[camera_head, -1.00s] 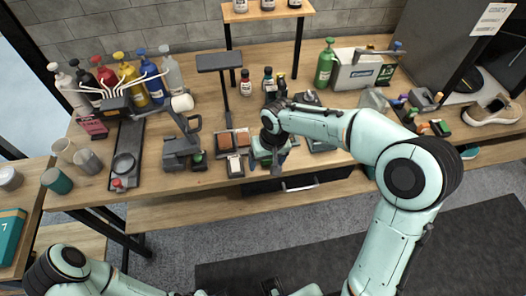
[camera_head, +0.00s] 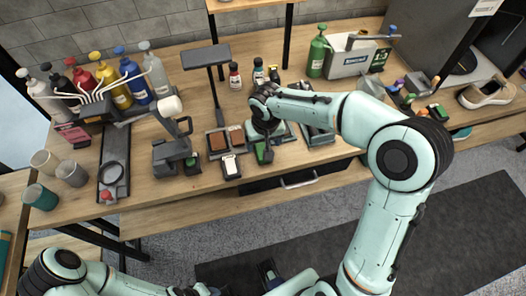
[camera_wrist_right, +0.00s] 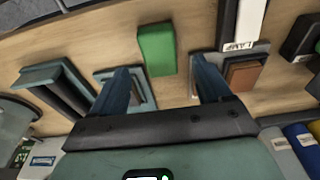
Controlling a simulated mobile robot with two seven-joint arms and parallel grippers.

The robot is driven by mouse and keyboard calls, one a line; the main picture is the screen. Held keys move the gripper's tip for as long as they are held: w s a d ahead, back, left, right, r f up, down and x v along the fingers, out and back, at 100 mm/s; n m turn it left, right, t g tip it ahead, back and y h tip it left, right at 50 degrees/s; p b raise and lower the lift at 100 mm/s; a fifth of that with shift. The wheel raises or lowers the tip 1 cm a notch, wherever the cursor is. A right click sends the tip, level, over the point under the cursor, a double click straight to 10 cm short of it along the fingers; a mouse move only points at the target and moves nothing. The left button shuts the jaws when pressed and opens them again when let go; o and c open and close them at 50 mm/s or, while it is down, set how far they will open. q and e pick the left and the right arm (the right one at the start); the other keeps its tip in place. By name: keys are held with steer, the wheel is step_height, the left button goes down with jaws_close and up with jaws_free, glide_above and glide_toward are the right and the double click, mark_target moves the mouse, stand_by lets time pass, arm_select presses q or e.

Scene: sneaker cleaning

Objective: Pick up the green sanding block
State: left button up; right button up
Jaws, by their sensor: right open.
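In the right wrist view the green block (camera_wrist_right: 157,50) lies on bare wood, ahead of and between the two dark blue fingers. My right gripper (camera_wrist_right: 162,70) is open with nothing between its fingers. In the head view the right gripper (camera_head: 265,128) is above the table, partly hidden by its own wrist.
A brown block in a grey tray (camera_wrist_right: 245,75) is close to the right finger. A grey framed tray (camera_wrist_right: 140,88) is by the left finger. A white-topped item (camera_head: 231,167) stands left of the green block. A desk lamp (camera_head: 205,57) and several bottles stand behind.

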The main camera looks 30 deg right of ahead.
steer(key=f, duration=0.4)
steer(key=shift+w+f, duration=0.25)
steer(key=c, duration=1.2)
steer(key=shift+r, duration=0.15)
steer(key=shift+c, duration=0.2)
arm_select(q)
steer(key=r+p, duration=0.1)
steer(key=w+r+p, duration=0.1)
steer(key=r, duration=0.1)
steer(key=shift+w, duration=0.3)
arm_select(e)
step_height(320, 180, up, 20)
steer(key=o, duration=0.5)
steer(key=shift+c, duration=1.4)
